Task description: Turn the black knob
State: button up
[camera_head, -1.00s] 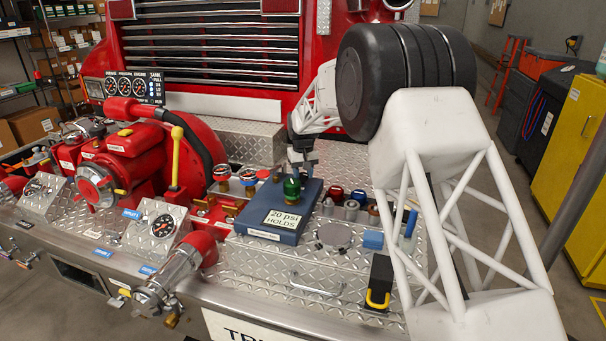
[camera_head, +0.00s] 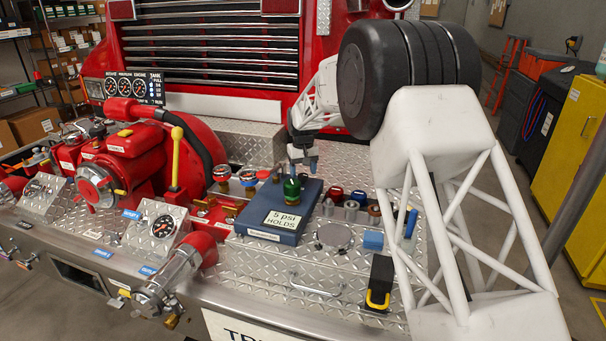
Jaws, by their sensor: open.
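A small dark cap (camera_head: 328,207), which may be the black knob, stands at the left end of a row of small coloured caps on the diamond-plate deck. I cannot tell for sure that it is the knob. My gripper (camera_head: 303,165) points down just behind the green knob (camera_head: 291,189) on the blue box (camera_head: 268,238). Its fingers are open and small in this view. They look close to the green knob, but I cannot tell whether they touch it. A card on the box (camera_head: 285,219) reads "5 psi HOLDS".
A red pump (camera_head: 125,150) with a yellow lever (camera_head: 176,155) and a gauge (camera_head: 163,227) stand to the left. Red, brown and blue caps (camera_head: 358,197) stand right of the box. A black block with a yellow handle (camera_head: 380,281) sits at the front right.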

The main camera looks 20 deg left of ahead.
aim_at(300, 175)
jog(key=shift+r, duration=3.1)
jog(key=shift+c, duration=0.2)
jog(key=n, duration=0.1)
jog(key=a+n+h, duration=0.1)
jog(key=n, duration=0.1)
jog(key=shift+s+f, duration=0.15)
jog(key=n, duration=0.1)
jog(key=n+h, duration=0.1)
jog(key=n, duration=0.1)
jog(key=shift+s+a+f+n, duration=0.1)
jog(key=shift+a+f+n, duration=0.05)
jog(key=shift+a+n, duration=0.2)
jog(key=n, duration=0.2)
jog(key=a+n+h, duration=0.1)
jog(key=n, duration=0.1)
jog(key=n+t+h, duration=0.1)
jog(key=n, duration=0.2)
jog(key=shift+s+a, duration=0.1)
jog(key=shift+a, duration=0.2)
jog(key=shift+x, duration=3.85)
jog(key=shift+d, duration=0.2)
